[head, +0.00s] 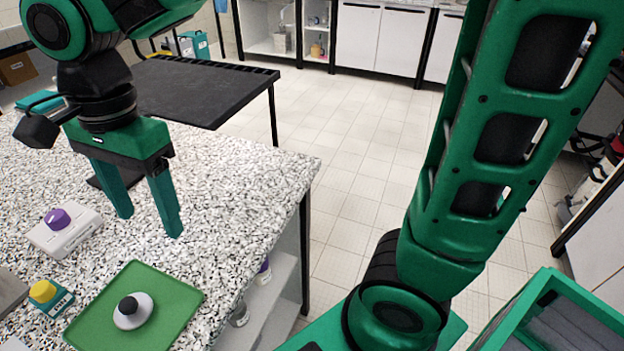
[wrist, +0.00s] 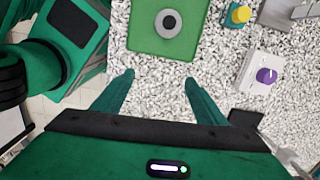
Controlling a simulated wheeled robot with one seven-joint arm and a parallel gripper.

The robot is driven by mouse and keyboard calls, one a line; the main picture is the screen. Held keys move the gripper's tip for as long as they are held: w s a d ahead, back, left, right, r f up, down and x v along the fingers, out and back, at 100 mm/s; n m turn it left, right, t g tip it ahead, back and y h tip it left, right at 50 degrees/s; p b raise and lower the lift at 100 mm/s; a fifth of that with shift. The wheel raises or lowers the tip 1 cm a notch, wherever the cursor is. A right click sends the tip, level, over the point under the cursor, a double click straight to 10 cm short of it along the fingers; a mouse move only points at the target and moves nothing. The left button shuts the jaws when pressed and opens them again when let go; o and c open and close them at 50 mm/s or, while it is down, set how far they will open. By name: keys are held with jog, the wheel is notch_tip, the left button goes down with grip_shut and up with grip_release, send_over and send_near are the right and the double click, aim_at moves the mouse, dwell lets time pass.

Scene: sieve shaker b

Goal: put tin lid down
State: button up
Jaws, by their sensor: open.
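The tin lid (head: 133,309) is a pale grey disc with a black knob. It lies flat on a green tray (head: 179,308) on the speckled counter, and nothing holds it. In the wrist view the lid (wrist: 169,22) shows on the tray (wrist: 140,42) at the top middle. My gripper (head: 150,226) is open and empty, its green fingers pointing down over the counter, beyond the tray in the head view. In the wrist view the fingers (wrist: 159,80) are spread wide, with only bare counter between their tips. The lid is apart from the fingers.
A dark table (head: 190,95) stands behind the counter. Counter right of my gripper is clear up to its edge.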

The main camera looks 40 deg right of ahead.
jog(key=w+d+f+n, duration=0.1)
jog(key=d+f+n, duration=0.15)
jog(key=d, duration=1.85)
jog(key=s+d+f+n, duration=0.1)
jog(key=s+d+f, duration=0.1)
jog(key=s+d, duration=0.4)
jog(key=s+d+f+n, duration=0.1)
jog(key=s+d+f, duration=0.2)
jog(key=s+d, duration=0.4)
jog(key=d, duration=0.5)
jog(key=shift+f+h, duration=0.3)
jog(key=shift+h, duration=0.1)
